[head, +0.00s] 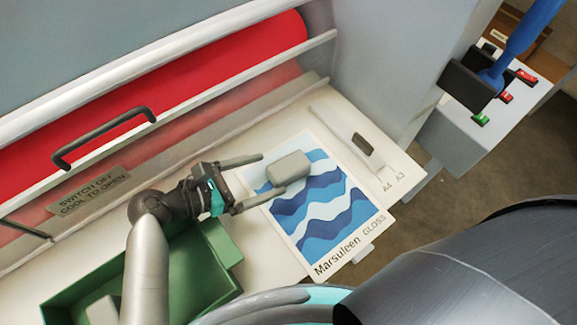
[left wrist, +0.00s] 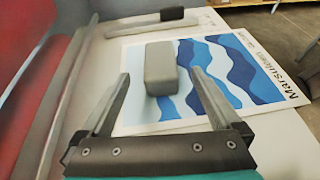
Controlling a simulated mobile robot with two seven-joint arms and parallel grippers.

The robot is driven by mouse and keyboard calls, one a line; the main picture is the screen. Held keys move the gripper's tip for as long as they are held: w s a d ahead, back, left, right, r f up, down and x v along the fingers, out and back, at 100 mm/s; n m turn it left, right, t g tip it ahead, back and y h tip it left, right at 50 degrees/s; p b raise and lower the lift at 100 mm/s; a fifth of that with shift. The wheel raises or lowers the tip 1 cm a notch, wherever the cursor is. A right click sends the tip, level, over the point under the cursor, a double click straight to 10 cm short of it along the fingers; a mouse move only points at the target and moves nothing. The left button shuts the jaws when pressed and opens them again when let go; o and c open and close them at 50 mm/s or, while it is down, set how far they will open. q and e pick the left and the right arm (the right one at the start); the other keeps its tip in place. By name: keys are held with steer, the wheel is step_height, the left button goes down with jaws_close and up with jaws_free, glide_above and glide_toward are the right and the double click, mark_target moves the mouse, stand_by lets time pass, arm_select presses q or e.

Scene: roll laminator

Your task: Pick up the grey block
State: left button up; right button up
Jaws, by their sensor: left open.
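The grey block (head: 289,168) is a rounded box lying on the blue-and-white wave print (head: 330,235), near its upper left part. My left gripper (head: 250,184) is open and empty, its two fingers pointing at the block from the left. In the left wrist view the block (left wrist: 160,68) stands ahead of the fingertips, roughly between their lines, with the open fingers (left wrist: 158,85) short of it or level with its near end; I cannot tell exactly. My right gripper does not show.
A green open tray (head: 190,275) with a grey block-like item (head: 102,310) lies at the lower left. The red roller (head: 230,75) and a black handle (head: 105,138) are behind. A dark-knobbed guide (head: 362,143) lies beyond the print. A control box (head: 480,110) stands right.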

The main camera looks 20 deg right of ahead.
mark_target(279, 170)
arm_select(q)
steer(key=shift+x, duration=3.45)
steer(key=shift+c, duration=0.4)
jaws_close()
steer(key=shift+r, duration=0.15)
